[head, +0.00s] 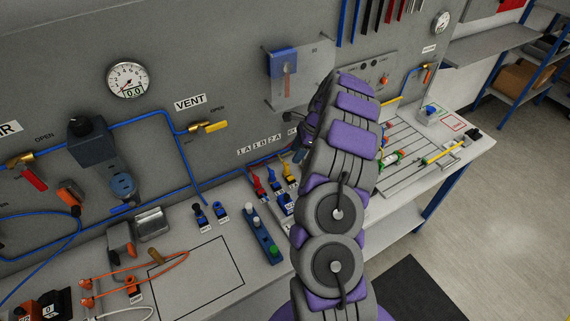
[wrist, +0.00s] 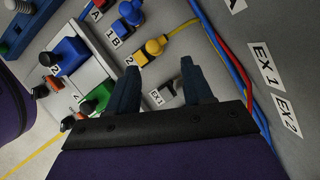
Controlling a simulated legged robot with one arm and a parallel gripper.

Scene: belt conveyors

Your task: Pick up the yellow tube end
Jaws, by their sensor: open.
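In the wrist view a yellow tube (wrist: 181,27) runs down to a yellow fitting (wrist: 151,48) on the panel, beside a label "2". The fitting lies just beyond the fingertips. Whether the tube's end is seated in it, I cannot tell. My gripper (wrist: 157,62) is open, its two dark fingers spread, with nothing held between them. A dark fitting (wrist: 170,94) labelled EX1 shows behind the gap between the fingers. In the head view my arm hides most of the gripper and this tube. A thin yellow line (wrist: 32,156) crosses the lower left of the wrist view.
Blue (wrist: 130,12), large blue (wrist: 68,55) and green (wrist: 98,98) fittings crowd the left. Blue and red tubes (wrist: 238,70) run down the right. In the head view the bench has a bare outlined area (head: 200,275), and a gauge (head: 127,80) hangs on the back panel.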

